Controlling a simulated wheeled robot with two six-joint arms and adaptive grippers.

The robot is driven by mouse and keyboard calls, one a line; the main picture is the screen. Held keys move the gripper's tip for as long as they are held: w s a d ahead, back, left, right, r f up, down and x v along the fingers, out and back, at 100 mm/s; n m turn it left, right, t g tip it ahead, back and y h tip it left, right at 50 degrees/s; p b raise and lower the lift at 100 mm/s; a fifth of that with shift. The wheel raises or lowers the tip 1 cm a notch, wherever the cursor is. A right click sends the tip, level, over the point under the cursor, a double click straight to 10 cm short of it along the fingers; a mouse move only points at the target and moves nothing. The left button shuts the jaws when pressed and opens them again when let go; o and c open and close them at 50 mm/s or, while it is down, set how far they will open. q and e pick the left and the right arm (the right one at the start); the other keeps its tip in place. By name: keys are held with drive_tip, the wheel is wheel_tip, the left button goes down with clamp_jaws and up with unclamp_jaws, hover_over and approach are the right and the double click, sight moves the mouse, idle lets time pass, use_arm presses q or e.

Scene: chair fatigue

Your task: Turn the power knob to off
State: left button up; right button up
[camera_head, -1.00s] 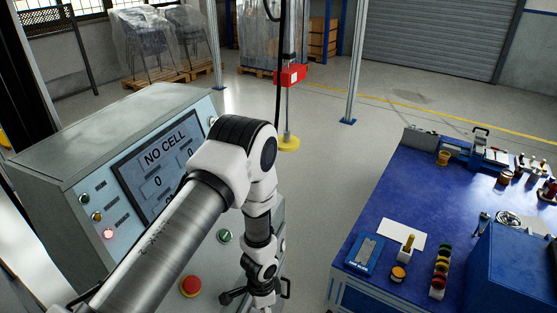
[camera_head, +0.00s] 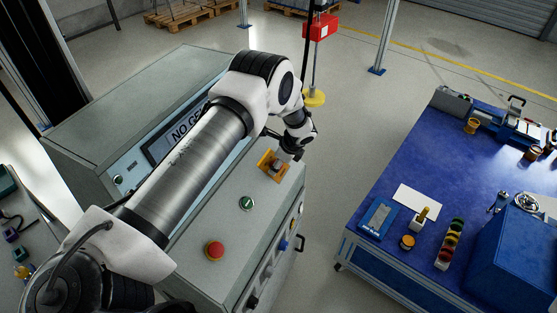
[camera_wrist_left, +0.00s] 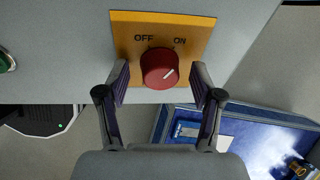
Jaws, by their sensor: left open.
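The power knob (camera_wrist_left: 158,68) is red and round, on an orange plate (camera_wrist_left: 125,28) marked OFF at left and ON at right. Its white pointer line slants up and right, toward ON. In the head view the plate (camera_head: 264,164) sits at the far right end of the console top; my gripper mostly hides the knob there. My left gripper (camera_wrist_left: 161,80) is open, with one finger on each side of the knob in the wrist view. Gaps show between the fingers and the knob; I cannot tell the height between them. My right gripper is not in view.
On the grey console (camera_head: 130,100), a green button (camera_head: 246,203) and a red emergency stop (camera_head: 214,250) stand nearer than the plate. A display (camera_head: 180,135) is partly behind my arm. A blue workbench (camera_head: 400,160) with tools stands right, across a floor gap.

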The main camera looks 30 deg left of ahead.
use_arm(q)
drive_tip(key=shift+d, duration=0.1)
drive_tip(key=c, duration=1.1)
drive_tip(key=shift+c, duration=0.2)
drive_tip(key=shift+f+n+b, duration=0.2)
drive_tip(key=shift+n+b, duration=0.5)
drive_tip(key=shift+b, duration=0.2)
drive_tip(key=n+y+b, duration=0.1)
drive_tip(key=n+b, duration=0.3)
drive_tip(key=b, duration=0.3)
drive_tip(key=n+t+b, duration=0.1)
drive_tip(key=n+b, duration=0.4)
drive_tip(key=b, duration=0.2)
drive_tip(key=shift+d+f+y+b, duration=0.15)
drive_tip(key=shift+f+y+b, duration=0.05)
drive_tip(key=shift+y+b, duration=0.2)
drive_tip(key=shift+s+r+n+b, duration=0.1)
drive_tip(key=shift+r+n+b, duration=0.1)
drive_tip(key=shift+n+b, duration=0.55)
